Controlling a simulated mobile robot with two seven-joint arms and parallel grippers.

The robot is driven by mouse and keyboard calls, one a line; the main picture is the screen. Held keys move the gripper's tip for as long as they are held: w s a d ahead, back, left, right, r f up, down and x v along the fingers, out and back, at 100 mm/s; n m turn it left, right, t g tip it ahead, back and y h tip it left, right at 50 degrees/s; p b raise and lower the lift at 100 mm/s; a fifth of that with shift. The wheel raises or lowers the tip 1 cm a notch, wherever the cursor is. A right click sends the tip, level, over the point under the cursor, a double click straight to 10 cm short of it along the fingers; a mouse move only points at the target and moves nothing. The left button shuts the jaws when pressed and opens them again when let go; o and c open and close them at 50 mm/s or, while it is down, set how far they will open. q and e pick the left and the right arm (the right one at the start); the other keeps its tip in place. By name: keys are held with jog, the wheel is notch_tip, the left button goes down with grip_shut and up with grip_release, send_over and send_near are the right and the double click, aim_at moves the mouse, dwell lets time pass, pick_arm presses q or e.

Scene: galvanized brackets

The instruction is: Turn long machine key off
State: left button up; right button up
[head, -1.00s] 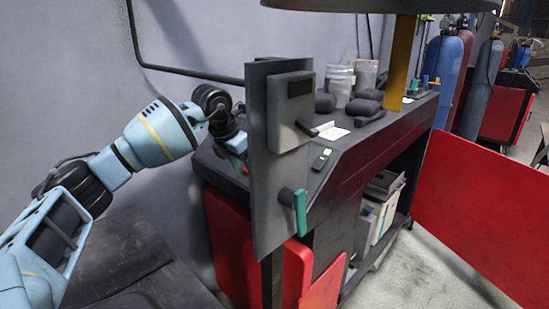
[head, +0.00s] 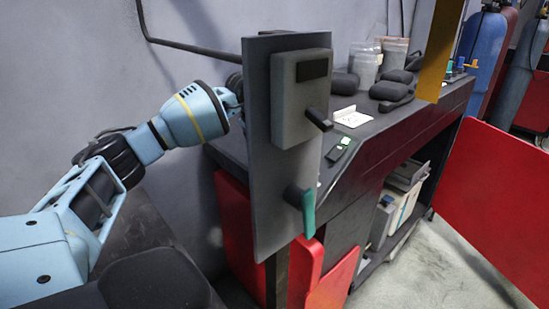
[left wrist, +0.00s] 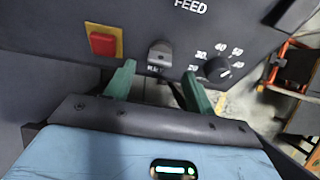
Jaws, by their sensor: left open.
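In the left wrist view a dark control panel (left wrist: 180,25) fills the top. On it, the grey key piece (left wrist: 160,52) sits in the middle, with a small label, partly blurred, below it. My left gripper (left wrist: 158,72) has two green fingers, open and empty, one either side of and just below the key. I cannot tell whether they touch the panel. In the head view my left arm (head: 180,122) reaches behind an upright grey plate (head: 262,160), which hides its gripper. My right gripper is in neither view.
A red button (left wrist: 103,43) on a yellow square lies left of the key and a numbered black dial (left wrist: 217,70) right of it. The grey plate carries a box (head: 298,100) and a green-handled lever (head: 307,210). A dark bench (head: 400,125) stands behind, with jars (head: 363,68).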

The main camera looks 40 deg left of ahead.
pick_arm(q)
jog(key=shift+x, duration=1.75)
